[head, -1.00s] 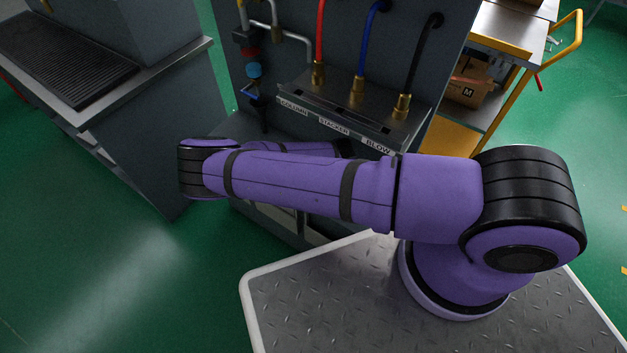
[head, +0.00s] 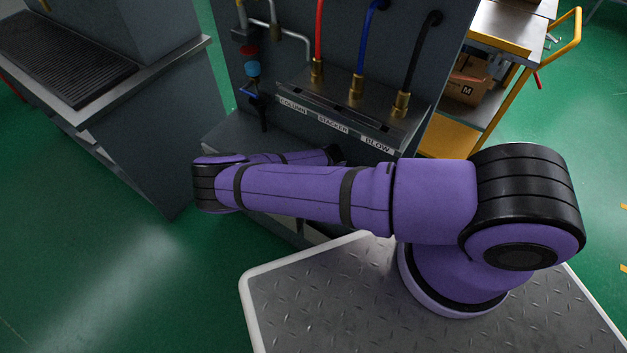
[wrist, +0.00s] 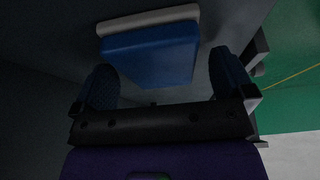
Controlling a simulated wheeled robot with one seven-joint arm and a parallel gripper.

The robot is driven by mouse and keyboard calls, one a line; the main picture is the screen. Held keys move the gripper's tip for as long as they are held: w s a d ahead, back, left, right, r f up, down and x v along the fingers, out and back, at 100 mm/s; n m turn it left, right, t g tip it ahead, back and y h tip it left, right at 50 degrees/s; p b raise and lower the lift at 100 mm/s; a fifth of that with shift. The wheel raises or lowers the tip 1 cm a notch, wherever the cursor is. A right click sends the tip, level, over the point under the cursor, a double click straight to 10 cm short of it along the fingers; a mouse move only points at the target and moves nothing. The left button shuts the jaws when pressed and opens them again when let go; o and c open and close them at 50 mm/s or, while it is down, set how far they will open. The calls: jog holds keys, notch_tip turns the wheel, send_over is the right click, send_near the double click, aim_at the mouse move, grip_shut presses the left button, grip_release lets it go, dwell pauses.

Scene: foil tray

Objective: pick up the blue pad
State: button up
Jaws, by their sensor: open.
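The blue pad (wrist: 152,52) is in the upper middle of the wrist view, a blue block with a pale grey strip along its far edge. My gripper (wrist: 161,62) is open, with one dark blue ribbed finger to the left of the pad and one to the right. The pad appears between or just beyond the fingertips; I cannot tell the exact depth. No grip on it shows. In the head view my purple arm hides the gripper, and the pad cannot be made out.
A dark grey panel station (head: 285,50) with red, blue and black hoses stands behind my arm. Its labelled ledge (head: 335,118) is close above the forearm. A grey bench (head: 150,75) is at left, a yellow cart (head: 450,136) at right. Green floor is open at lower left.

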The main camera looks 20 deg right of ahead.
jog(key=shift+f, duration=0.2)
jog(key=shift+c, duration=0.2)
jog(key=c, duration=0.9)
jog(key=shift+c, duration=0.3)
jog(key=shift+r, duration=0.15)
jog(key=shift+r, duration=0.55)
notch_tip(320, 180, up, 2)
jog(key=shift+r, duration=0.2)
jog(key=shift+s+r, duration=0.15)
jog(key=shift+s, duration=0.45)
jog(key=s+r, duration=0.1)
jog(key=s, duration=1.3)
jog(key=shift+s+a+r, duration=0.2)
jog(key=shift+s+a, duration=0.2)
jog(key=shift+a, duration=0.05)
